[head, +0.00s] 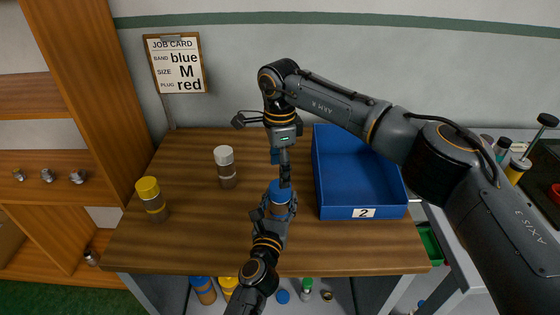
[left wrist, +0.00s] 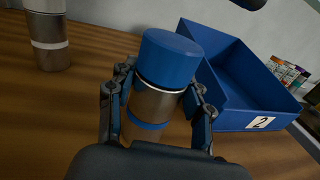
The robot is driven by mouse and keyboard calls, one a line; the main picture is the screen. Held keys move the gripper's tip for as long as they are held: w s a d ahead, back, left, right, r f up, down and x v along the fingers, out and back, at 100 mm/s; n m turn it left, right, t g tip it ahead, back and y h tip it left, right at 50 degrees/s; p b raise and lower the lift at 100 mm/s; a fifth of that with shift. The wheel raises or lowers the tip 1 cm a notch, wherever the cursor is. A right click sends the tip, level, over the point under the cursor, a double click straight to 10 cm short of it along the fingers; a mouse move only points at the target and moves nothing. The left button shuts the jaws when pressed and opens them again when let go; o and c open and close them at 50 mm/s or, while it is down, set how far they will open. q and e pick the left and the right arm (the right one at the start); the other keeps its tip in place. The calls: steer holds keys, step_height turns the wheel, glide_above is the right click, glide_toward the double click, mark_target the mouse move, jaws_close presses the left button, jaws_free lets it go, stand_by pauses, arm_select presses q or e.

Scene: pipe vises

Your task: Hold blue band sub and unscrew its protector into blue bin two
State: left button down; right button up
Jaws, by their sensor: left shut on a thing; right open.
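The blue band sub stands upright on the table; in the left wrist view its grey-brown metal body (left wrist: 153,106) carries a blue band (left wrist: 148,124). Its blue protector (left wrist: 170,58) is seated on top and also shows in the head view (head: 274,193). My left gripper (left wrist: 160,88) is shut around the body below the protector; it is the lower one in the head view (head: 277,209).
A white-capped sub (head: 226,172) and a yellow-capped sub (head: 151,197) stand to the left. A job card (head: 175,63) on the wall reads band blue, size M, plug red. My right arm crosses above the bin. More capped parts lie below the table's front edge.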

steer(key=m, duration=0.4)
steer(key=shift+r+m, duration=0.25)
steer(key=shift+m, duration=0.05)
steer(key=m, duration=0.4)
steer(key=shift+r, duration=0.25)
steer(key=m, duration=0.7)
steer(key=shift+r, duration=0.35)
steer(key=shift+f+m, duration=0.5)
steer(key=shift+f, duration=3.5)
steer(key=c, duration=1.2)
steer(key=n, duration=0.2)
steer(key=shift+n, duration=0.3)
